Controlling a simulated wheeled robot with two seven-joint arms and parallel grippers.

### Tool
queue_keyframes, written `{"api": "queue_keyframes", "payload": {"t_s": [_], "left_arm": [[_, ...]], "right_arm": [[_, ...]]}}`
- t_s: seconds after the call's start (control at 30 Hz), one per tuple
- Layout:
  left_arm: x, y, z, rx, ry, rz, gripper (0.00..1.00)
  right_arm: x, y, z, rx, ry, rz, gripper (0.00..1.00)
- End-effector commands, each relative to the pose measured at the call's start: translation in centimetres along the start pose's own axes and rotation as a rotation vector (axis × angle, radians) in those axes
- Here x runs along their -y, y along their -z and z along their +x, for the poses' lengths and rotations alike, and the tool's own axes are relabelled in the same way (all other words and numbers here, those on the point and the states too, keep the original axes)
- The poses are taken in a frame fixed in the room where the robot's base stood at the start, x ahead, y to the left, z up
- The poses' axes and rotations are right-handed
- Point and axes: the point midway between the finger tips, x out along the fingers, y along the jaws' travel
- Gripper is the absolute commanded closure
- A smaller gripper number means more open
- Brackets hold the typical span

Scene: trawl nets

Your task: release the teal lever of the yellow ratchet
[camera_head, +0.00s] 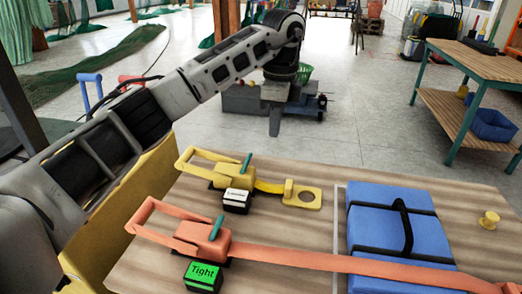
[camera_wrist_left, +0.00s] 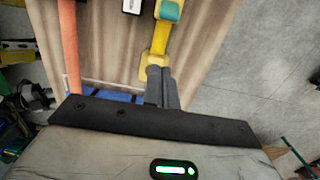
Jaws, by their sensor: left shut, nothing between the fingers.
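The yellow ratchet (camera_head: 215,167) lies on the wooden table with its looped handle to the left. Its teal lever (camera_head: 246,163) stands up at a tilt. A yellow strap (camera_head: 268,187) runs right to a yellow plate with a hole (camera_head: 311,204). My left gripper (camera_head: 275,130) is shut and empty, pointing down, and appears beyond the table's far edge in the head view. In the left wrist view its closed fingers (camera_wrist_left: 161,74) overlap the yellow plate, with the teal lever (camera_wrist_left: 172,10) at the top edge. My right gripper is not in view.
An orange ratchet (camera_head: 205,240) with its own teal lever (camera_head: 216,228) lies nearer, beside a green "Tight" display (camera_head: 203,275). Its orange strap (camera_head: 300,259) crosses a blue case (camera_head: 375,222). A small display (camera_head: 237,201) sits by the yellow ratchet. A yellow knob (camera_head: 489,221) stands right.

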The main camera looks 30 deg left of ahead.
Motion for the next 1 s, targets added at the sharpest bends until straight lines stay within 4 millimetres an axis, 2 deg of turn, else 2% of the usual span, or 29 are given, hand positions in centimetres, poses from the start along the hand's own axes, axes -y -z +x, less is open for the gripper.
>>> {"api": "queue_keyframes", "payload": {"t_s": [0.23,0.37,0.47,0.83,0.9,1.0], "left_arm": [[0.0,0.1,0.2,-0.003,-0.001,0.005,1.00],[-0.1,0.1,1.1,-0.002,-0.002,0.006,1.00],[-0.1,0.1,2.8,-0.003,-0.003,0.006,1.00],[-0.1,0.2,10.5,-0.003,-0.004,0.006,1.00],[0.0,-1.3,9.4,-0.004,0.002,0.004,1.00],[0.0,-2.5,9.1,-0.004,0.001,0.005,1.00]], "right_arm": [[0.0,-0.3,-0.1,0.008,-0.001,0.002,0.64],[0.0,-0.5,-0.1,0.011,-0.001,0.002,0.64],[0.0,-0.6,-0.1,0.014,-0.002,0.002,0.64],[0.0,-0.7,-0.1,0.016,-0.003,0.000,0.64],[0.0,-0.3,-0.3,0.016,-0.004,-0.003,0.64],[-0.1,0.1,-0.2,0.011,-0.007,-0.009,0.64]]}}
